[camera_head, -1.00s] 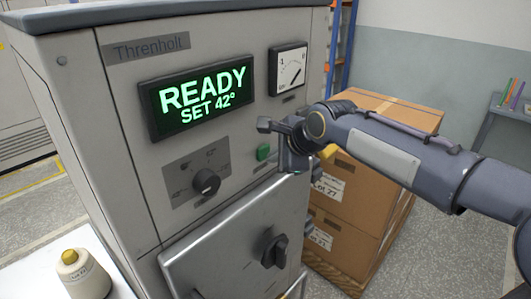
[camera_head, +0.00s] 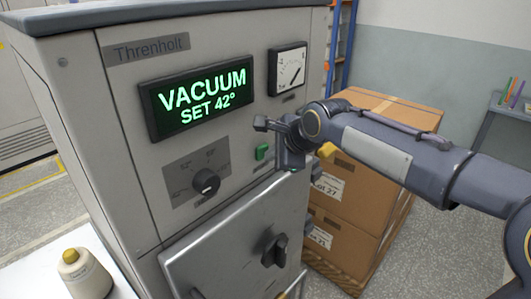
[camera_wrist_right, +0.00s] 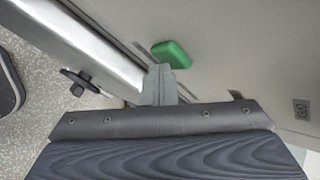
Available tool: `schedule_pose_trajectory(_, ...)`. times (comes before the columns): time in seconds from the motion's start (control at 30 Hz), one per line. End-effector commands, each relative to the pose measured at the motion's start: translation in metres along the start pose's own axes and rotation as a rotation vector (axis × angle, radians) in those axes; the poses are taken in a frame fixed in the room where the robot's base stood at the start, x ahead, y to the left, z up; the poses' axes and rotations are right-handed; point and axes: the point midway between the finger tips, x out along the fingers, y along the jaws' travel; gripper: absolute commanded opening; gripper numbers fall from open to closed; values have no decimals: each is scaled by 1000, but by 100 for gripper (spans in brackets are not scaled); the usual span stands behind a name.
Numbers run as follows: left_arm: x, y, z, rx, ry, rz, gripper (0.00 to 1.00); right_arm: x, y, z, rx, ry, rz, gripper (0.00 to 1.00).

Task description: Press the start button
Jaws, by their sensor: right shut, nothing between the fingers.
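The green start button (camera_head: 262,152) is on the machine's front panel, right of the dial knob. It also shows in the right wrist view (camera_wrist_right: 171,54), just beyond the fingertips. The display (camera_head: 201,97) reads "VACUUM SET 42°". My left gripper is not in view.
A dial knob (camera_head: 206,182) and a gauge (camera_head: 288,68) are on the panel. Below is a metal door (camera_head: 222,243) with a black knob (camera_head: 274,250). Cardboard boxes (camera_head: 355,215) stand right of the machine. A thread cone (camera_head: 84,275) stands on a white surface at lower left.

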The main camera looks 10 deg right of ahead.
Motion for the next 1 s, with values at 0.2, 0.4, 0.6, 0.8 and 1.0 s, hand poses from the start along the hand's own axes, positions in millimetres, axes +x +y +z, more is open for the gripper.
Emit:
schedule_pose_trajectory(0.2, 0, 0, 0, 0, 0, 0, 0, 1, -1, 1, 0, -1, -1, 0)
schedule_pose_trajectory(0.4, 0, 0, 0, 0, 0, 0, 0, 0, 0, 1, 0, -1, -1, 0)
schedule_pose_trajectory(0.6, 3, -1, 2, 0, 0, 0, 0, -5, 5, -4, 1, -2, -1, 0)
schedule_pose_trajectory(0.8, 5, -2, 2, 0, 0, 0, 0, -11, 9, -8, 1, -1, 0, 0)
schedule_pose_trajectory(1.0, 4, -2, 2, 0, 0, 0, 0, -11, 9, -8, 0, 0, 0, 0)
